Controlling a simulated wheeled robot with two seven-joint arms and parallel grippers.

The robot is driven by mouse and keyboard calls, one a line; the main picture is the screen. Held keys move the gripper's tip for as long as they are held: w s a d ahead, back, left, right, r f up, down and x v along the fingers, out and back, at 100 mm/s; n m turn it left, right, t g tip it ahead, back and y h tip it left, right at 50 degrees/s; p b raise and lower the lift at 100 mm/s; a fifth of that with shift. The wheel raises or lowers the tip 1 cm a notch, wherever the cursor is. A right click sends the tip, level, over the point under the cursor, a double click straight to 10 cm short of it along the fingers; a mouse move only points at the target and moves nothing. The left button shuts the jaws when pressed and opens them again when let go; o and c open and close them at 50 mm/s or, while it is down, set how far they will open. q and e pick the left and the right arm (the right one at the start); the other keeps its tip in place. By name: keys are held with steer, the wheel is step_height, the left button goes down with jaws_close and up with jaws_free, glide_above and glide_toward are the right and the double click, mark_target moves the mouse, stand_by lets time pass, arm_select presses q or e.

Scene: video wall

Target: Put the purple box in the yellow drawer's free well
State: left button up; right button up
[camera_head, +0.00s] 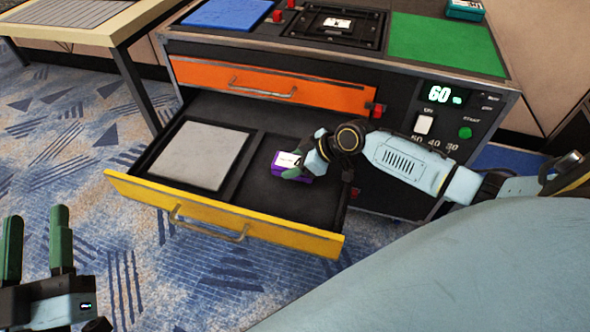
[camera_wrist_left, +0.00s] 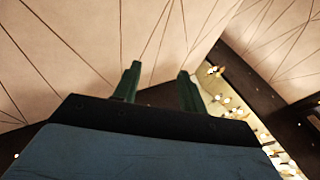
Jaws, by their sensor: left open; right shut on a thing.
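The yellow drawer (camera_head: 222,219) is pulled open below the orange drawer in the head view. A grey flat block fills its left well, and the right well (camera_head: 295,206) is dark and bare apart from the purple box. The purple box (camera_head: 290,166), with a white label on top, is at the back of the right well. My right gripper (camera_head: 300,170) is shut on the purple box. I cannot tell whether the box touches the well floor. My left gripper (camera_head: 38,244) is open and empty, out over the carpet at the lower left; its fingers also show in the left wrist view (camera_wrist_left: 160,88).
The grey block (camera_head: 201,155) lies in the drawer's left well. The shut orange drawer (camera_head: 270,84) is just above. The cabinet top holds a blue mat (camera_head: 228,13), a green mat (camera_head: 440,42) and a teal box (camera_head: 465,9). A table (camera_head: 95,32) stands at the left.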

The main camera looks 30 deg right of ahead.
step_height(320, 180, down, 2)
steer(key=shift+b, duration=0.4)
steer(key=shift+f, duration=0.25)
arm_select(q)
steer(key=r+t, duration=0.1)
steer(key=s+r+t, duration=0.1)
steer(key=r, duration=0.1)
steer(key=shift+s+h, duration=0.2)
steer(key=shift+h, duration=0.2)
steer(key=shift+t, duration=0.3)
arm_select(e)
steer(key=o, duration=1.1)
steer(key=shift+c, duration=0.2)
arm_select(q)
steer(key=shift+r, duration=0.1)
